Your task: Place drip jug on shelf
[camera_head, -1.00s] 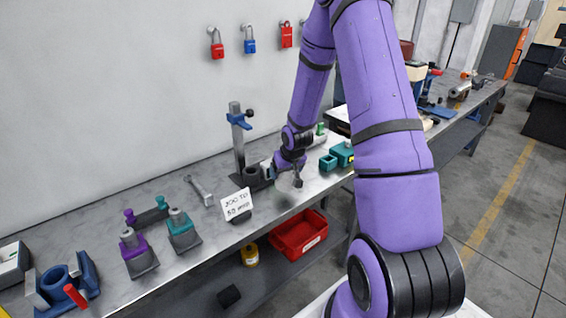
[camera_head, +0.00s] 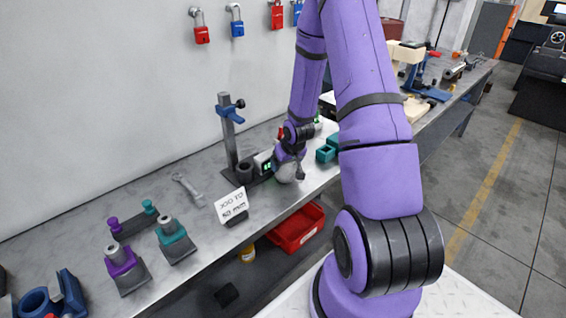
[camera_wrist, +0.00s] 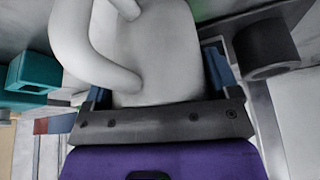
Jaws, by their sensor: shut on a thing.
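My gripper (camera_wrist: 160,95) is shut on the drip jug (camera_wrist: 165,50), a pale grey-white jug with a rounded handle at its left side in the wrist view. A blue fingertip stands at each side of the jug. In the head view the jug (camera_head: 287,173) shows below my wrist, above or at the bench top near the sign; I cannot tell whether it touches the bench. The lower shelf (camera_head: 197,304) under the bench is a dark grey surface, partly hidden by the bench top.
A red bin (camera_head: 298,228), a yellow bottle (camera_head: 247,254) and a black block (camera_head: 227,294) are under the bench. A white sign (camera_head: 231,204), a stand with a blue clamp (camera_head: 229,130), a wrench (camera_head: 187,188) and a teal block (camera_head: 327,152) are on the bench (camera_head: 210,215).

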